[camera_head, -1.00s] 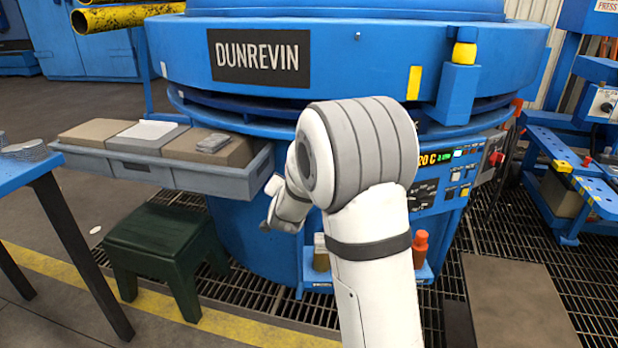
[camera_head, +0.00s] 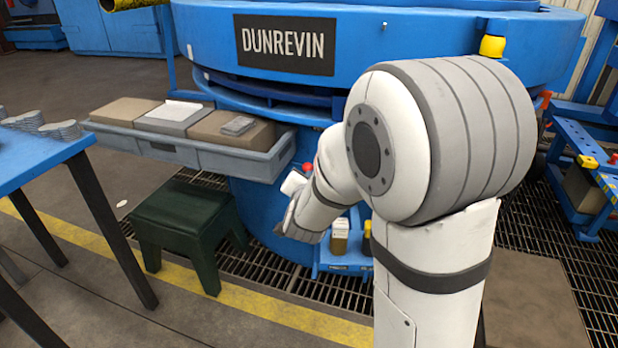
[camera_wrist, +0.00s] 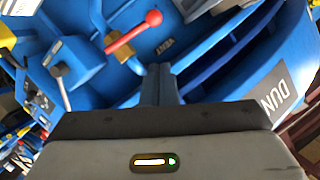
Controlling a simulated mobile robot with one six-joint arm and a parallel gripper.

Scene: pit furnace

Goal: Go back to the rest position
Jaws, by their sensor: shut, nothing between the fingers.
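My gripper shows in the wrist view (camera_wrist: 160,84), where its two dark fingers are together with nothing between them. In the head view my arm is folded in front of the blue furnace (camera_head: 390,40), and its wrist end points down and left; the fingertips are hidden there. The furnace carries a DUNREVIN plate (camera_head: 285,44). In the wrist view a red-handled lever (camera_wrist: 135,32) by a VENT label is beyond the fingers, apart from them.
A grey three-bin tray (camera_head: 175,150) holds boxes left of my arm. A dark green stool (camera_head: 188,212) stands below it. A blue table (camera_head: 30,160) with grey discs is at the left. Small bottles stand on a low blue shelf (camera_head: 338,262). Floor grating lies around the furnace.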

